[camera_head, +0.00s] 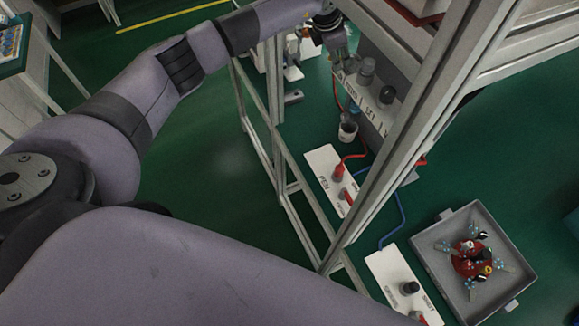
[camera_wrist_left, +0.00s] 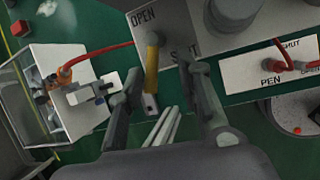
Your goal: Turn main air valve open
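In the left wrist view, the main air valve shows as a yellow lever (camera_wrist_left: 152,62) in front of a grey plate (camera_wrist_left: 178,22) marked OPEN and SHUT. The lever points down in that picture, with OPEN at its upper left and SHUT at its right. My left gripper (camera_wrist_left: 163,78) is open, its fingers on either side of the lever with gaps between. In the head view my left gripper (camera_head: 341,62) is at the upper part of the frame rack, small and partly hidden; the lever cannot be made out there. My right gripper is not in view.
The metal frame rack (camera_head: 360,215) has posts close to my left arm. White plates with OPEN and SHUT labels (camera_head: 322,165) carry red and blue hoses. A grey tray (camera_head: 520,272) holding a red object stands lower right. A white box (camera_wrist_left: 75,115) is left in the wrist view.

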